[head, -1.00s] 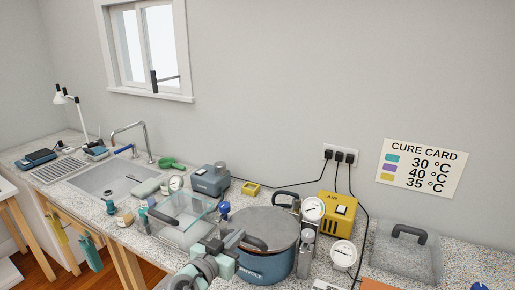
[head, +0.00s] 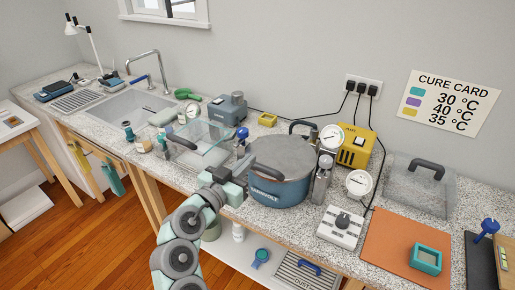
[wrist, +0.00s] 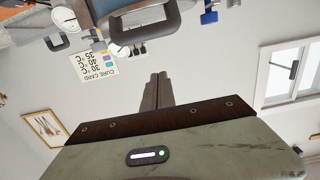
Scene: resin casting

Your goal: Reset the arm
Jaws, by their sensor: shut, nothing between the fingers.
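My arm shows in the head view at the lower middle, in front of the counter and to the left of the blue pressure pot (head: 278,188). Its upper end is beside the pot's front handle; the fingertips are hard to make out there. In the wrist view my gripper (wrist: 158,78) has its two dark fingers together, with nothing between them. The wrist picture is upside down. A dark handle (wrist: 145,32) shows beyond the fingers, apart from them in the picture. The cure card (wrist: 99,65) and the wall also show behind.
The yellow box (head: 357,147), gauges, the white dial box (head: 341,227) and a clear lid (head: 420,188) crowd the counter right of the pot. A clear tray (head: 205,145) and sink (head: 130,108) lie left. An orange mat (head: 394,241) holds a teal frame (head: 426,260). Open floor is at lower left.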

